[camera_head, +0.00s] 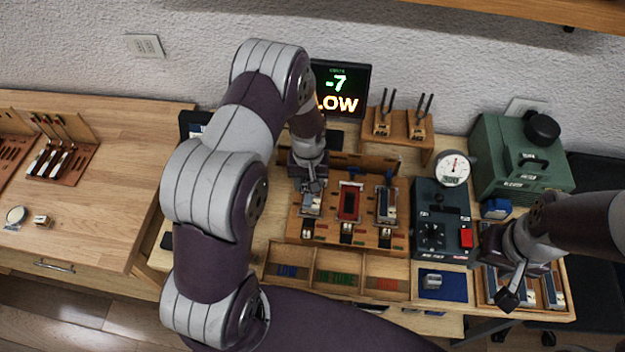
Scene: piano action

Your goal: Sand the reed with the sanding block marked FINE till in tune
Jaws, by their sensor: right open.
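A display (341,90) at the back reads "-7" and "LOW". A wooden fixture (297,226) in the middle holds several slots, with a red-framed piece (350,203) at its centre and silver-blue pieces on either side. Which piece is the reed I cannot tell. My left gripper (312,186) points down at the fixture's left slot, and its jaws are too small to read. My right gripper (507,296) is open over the tray (571,310) at right, which holds several long pieces. A small silver block (432,281) lies on a blue mat (455,290). No FINE marking is readable.
A dark control box (428,205) with a red button stands right of the fixture, near a round gauge (453,168) and a green case (520,155). A small blue block (495,208) sits beside it. Compartments (335,265) line the front. The left bench (110,215) is mostly clear.

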